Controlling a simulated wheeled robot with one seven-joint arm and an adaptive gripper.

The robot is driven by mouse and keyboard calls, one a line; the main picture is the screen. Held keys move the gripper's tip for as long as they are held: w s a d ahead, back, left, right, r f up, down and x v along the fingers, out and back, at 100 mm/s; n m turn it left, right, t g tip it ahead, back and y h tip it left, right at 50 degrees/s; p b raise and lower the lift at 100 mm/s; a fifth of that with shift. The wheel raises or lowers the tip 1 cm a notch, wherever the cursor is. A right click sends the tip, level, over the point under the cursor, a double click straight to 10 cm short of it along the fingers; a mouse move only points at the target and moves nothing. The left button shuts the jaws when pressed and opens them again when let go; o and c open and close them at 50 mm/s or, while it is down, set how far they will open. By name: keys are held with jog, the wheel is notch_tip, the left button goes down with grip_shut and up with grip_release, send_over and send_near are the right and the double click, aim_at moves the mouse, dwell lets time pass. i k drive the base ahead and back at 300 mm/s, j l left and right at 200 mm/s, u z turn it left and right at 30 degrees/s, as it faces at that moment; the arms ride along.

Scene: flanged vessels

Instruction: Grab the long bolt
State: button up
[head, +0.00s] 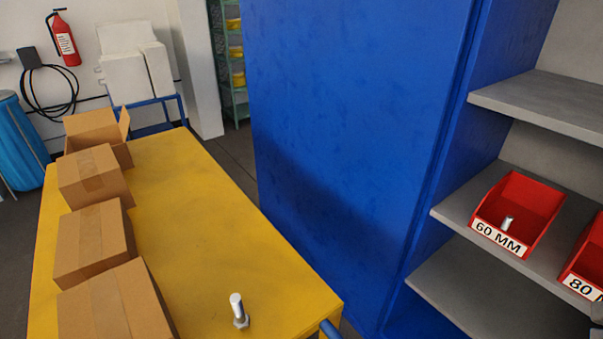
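A silver bolt (238,311) stands upright on its head near the front right corner of the yellow tabletop (190,225). Another silver bolt (507,223) stands in a red bin (536,200) labelled 60 MM on the grey shelf at the right. A second red bin (585,272), with a label that starts with 80, is cut off by the right edge, and its inside is mostly out of view. Which bolt is longer is hard to tell from here. My gripper is not in view.
Several cardboard boxes (95,240) line the left side of the table. The table's middle is clear. A blue bar (330,329) shows at the table's front corner.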

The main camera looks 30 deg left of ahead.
aim_at(241, 322)
jog(key=u, duration=1.6)
jog(key=k+j+z, duration=0.25)
jog(key=j, duration=0.2)
jog(key=k+j+z, duration=0.2)
jog(key=k+j, duration=0.15)
jog(key=i+l+u, duration=0.35)
jog(key=l, duration=0.3)
jog(key=i, duration=0.1)
